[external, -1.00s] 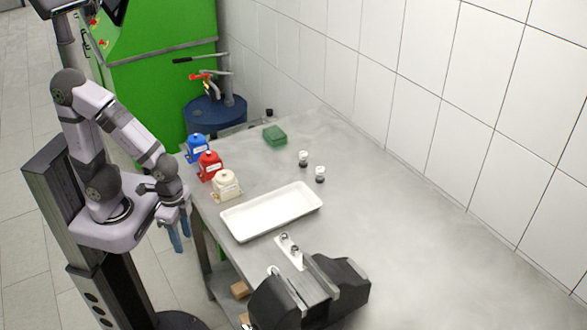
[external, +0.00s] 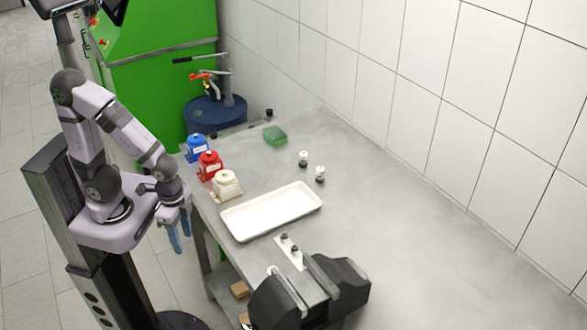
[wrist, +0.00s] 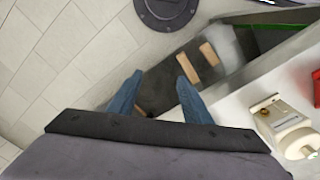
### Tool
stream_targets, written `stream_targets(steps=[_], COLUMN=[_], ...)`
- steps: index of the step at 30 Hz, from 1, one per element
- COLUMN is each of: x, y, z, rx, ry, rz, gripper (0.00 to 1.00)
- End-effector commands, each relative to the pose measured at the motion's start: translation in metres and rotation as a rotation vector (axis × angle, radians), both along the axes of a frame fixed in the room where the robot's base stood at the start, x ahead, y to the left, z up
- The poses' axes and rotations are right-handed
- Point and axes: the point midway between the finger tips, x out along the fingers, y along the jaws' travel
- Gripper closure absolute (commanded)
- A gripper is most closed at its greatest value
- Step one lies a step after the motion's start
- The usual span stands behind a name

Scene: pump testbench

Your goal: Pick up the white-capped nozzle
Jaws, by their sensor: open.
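Two small white-capped nozzles with dark lower parts stand upright on the grey table. One nozzle (external: 303,158) is farther back, and the other nozzle (external: 320,173) is a little to its right and nearer. Neither shows in the wrist view. My gripper (external: 178,237) hangs off the left edge of the table, far from both nozzles, with its blue fingers pointing down. In the wrist view my gripper (wrist: 158,98) has its two fingers apart with nothing between them; the floor and a lower shelf show beyond.
A white tray (external: 228,221) lies between my gripper's side and the nozzles. Blue (external: 196,148), red (external: 209,166) and cream (external: 227,185) containers line the left table edge. A black vise-like fixture (external: 340,284) stands in front. The right table is clear.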

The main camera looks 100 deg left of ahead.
Motion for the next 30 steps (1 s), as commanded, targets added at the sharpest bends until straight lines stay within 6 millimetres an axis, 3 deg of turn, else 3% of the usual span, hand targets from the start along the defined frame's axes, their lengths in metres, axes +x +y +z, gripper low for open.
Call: stream_targets(steps=[5, 8, 14, 21, 30], x=[0.004, 0.017, 0.066, 0.128, 0.176], y=[-0.001, -0.005, -0.025, -0.068, -0.138], z=[-0.002, -0.006, -0.023, -0.035, -0.034], rx=[0.001, 0.003, 0.004, -0.016, -0.077], ry=[-0.012, -0.051, -0.214, -0.465, -0.772], rz=[-0.011, -0.037, -0.151, -0.313, -0.5], gripper=[0.55, 0.55, 0.55, 0.55, 0.55])
